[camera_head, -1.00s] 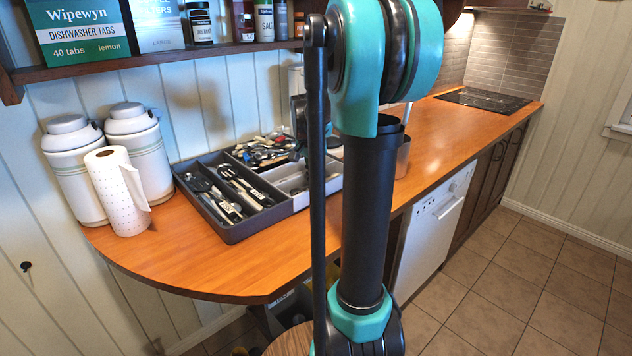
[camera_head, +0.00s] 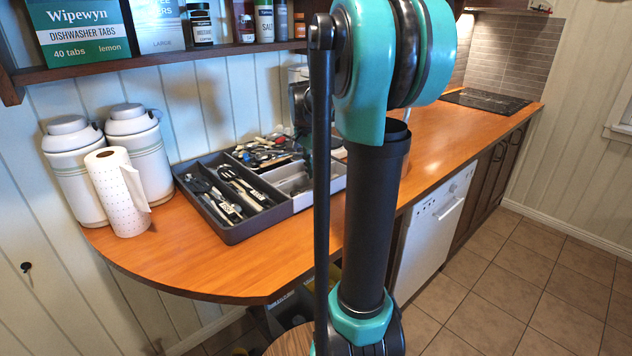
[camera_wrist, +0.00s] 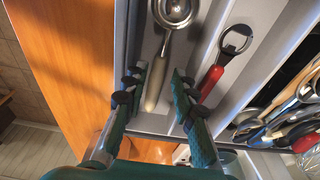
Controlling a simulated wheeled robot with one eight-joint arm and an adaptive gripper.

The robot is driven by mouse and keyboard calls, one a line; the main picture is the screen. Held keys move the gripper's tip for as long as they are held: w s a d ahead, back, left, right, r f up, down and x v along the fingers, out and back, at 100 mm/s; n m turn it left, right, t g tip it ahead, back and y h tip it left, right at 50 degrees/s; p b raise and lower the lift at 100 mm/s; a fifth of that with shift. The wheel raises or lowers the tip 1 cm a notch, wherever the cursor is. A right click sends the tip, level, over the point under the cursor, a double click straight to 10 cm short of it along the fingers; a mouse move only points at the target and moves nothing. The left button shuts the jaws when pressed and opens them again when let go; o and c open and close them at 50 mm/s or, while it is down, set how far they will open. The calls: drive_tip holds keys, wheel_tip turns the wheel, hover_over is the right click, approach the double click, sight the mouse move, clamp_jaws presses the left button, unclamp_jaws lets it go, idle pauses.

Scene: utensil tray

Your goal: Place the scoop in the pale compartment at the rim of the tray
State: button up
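The scoop (camera_wrist: 153,85), with a round shiny metal bowl and a beige handle, lies in the pale compartment (camera_wrist: 136,45) along the rim of the tray in the wrist view. My gripper (camera_wrist: 158,75) is open, with one finger on each side of the handle and visible gaps to it. I cannot tell how far the fingertips are above the compartment floor. In the head view, the tray (camera_head: 240,232) stands on the counter, its pale part (camera_head: 327,190) at the right. My arm hides the gripper and scoop there.
A red-handled bottle opener (camera_wrist: 212,82) lies in the neighbouring pale compartment, past a divider. Mixed utensils (camera_wrist: 290,115) fill the dark compartment at right. A paper towel roll (camera_head: 117,193) and two white canisters stand left of the tray. The counter front (camera_head: 225,275) is clear.

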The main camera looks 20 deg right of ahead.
sight(312, 187)
wheel_tip(312, 187, up, 8)
drive_tip(key=a, duration=0.1)
drive_tip(key=shift+s+r, duration=0.2)
drive_tip(key=shift+s, duration=0.05)
drive_tip(key=shift+a, duration=0.1)
